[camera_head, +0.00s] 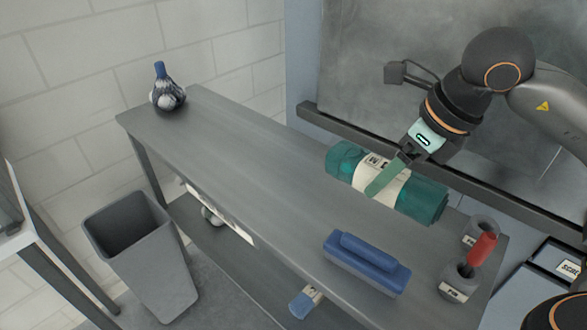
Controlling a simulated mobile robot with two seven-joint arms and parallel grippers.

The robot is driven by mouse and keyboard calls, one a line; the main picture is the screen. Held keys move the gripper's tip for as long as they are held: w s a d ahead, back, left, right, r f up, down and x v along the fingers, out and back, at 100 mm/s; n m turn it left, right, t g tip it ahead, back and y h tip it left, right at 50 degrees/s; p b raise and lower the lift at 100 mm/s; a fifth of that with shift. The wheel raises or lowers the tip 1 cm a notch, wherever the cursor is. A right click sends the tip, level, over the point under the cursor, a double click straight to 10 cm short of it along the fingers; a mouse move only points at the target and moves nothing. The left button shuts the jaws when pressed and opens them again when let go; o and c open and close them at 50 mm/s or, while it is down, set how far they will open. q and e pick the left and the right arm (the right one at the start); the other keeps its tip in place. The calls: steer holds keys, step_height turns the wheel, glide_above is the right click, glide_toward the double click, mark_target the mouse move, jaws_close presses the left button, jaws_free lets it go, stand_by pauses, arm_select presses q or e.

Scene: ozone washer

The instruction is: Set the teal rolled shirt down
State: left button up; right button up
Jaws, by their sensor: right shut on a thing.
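The teal rolled shirt (428,200) is a thick roll with a pale labelled band around its middle. It is at the right part of the grey table (230,150), near the back edge. My right gripper (388,178) comes down from the upper right and is shut on the roll at its band. I cannot tell whether the roll touches the table top or is slightly above it. My left gripper is not in view.
A blue block-like item (367,264) lies at the table's front right. A holder with a red-handled item (480,250) and a grey ring-shaped cup stand at the right end. A blue-topped bundle (168,95) stands far left. The table's middle is clear. A grey bin (140,250) stands on the floor.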

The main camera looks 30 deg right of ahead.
mark_target(353, 162)
steer(key=w+f, duration=0.1)
steer(key=w, duration=0.1)
steer(key=w+f+p, duration=0.1)
steer(key=w, duration=0.2)
steer(key=w+a+f, duration=0.1)
steer(key=w, duration=0.1)
steer(key=shift+w+a+p, duration=0.1)
steer(key=shift+w+p, duration=0.05)
steer(key=shift+p, duration=0.2)
steer(key=w+f, duration=0.4)
steer(key=f, duration=0.1)
steer(key=shift+w+a, duration=0.2)
steer(key=shift+w+f, duration=0.2)
steer(key=shift+f, duration=0.05)
steer(key=x, duration=0.3)
steer(key=shift+s+d+f, duration=0.2)
steer(key=shift+d+f, duration=0.05)
steer(key=shift+f, duration=0.25)
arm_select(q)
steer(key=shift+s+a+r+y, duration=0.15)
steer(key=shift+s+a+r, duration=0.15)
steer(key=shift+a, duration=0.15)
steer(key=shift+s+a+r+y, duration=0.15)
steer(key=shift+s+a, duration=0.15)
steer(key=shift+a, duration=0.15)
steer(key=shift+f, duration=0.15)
arm_select(e)
steer(key=shift+f, duration=0.15)
